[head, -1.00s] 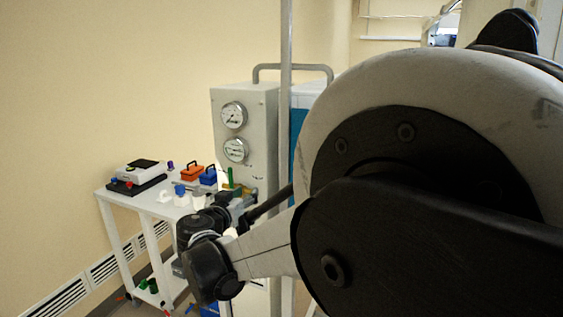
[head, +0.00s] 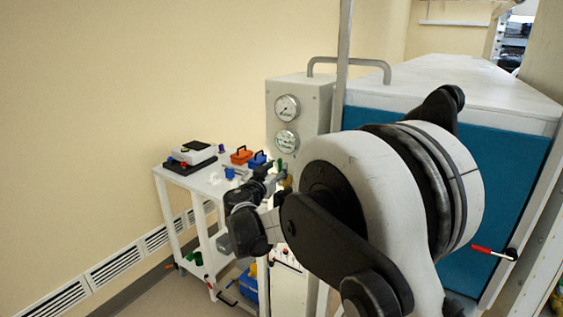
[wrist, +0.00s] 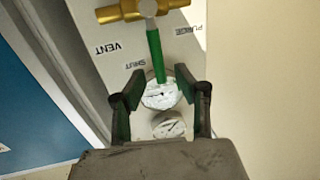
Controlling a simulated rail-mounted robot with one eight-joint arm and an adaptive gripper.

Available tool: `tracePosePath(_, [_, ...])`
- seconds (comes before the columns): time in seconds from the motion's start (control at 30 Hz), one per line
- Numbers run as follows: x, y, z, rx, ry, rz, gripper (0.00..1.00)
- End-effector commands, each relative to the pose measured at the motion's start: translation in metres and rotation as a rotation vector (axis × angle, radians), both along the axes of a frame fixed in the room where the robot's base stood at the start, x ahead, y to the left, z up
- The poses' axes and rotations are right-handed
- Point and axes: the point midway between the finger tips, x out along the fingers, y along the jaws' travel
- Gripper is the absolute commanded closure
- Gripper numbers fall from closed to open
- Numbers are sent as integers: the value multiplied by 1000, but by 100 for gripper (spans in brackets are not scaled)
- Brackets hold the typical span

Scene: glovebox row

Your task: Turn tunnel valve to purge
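The tunnel valve shows in the wrist view as a brass body (wrist: 140,10) with a green lever (wrist: 156,55). The lever points down in the picture, close to the SHUT label (wrist: 134,66). The PURGE label (wrist: 189,31) is right of the lever and the VENT label (wrist: 104,48) is left. My gripper (wrist: 160,92) is open, its fingers apart on either side of the line of the lever, with the lever's end near the fingertip gap. I cannot tell whether they touch. In the head view the green lever (head: 279,164) is small, and my wrist partly hides the valve.
Two round gauges (head: 287,107) sit on the grey panel. A teal-sided cabinet (head: 500,190) with a red-handled lever (head: 482,249) is at the right.

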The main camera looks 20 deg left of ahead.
Motion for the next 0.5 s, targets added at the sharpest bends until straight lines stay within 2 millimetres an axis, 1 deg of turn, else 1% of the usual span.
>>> tracePosePath(0.03, [9,-1,1,0,0,-1,69])
tracePosePath(0.2, [26,-1,1,0,0,-1,69])
tracePosePath(0.33, [32,-2,0,0,0,0,69])
tracePosePath(0.5, [33,-1,0,0,0,1,69])
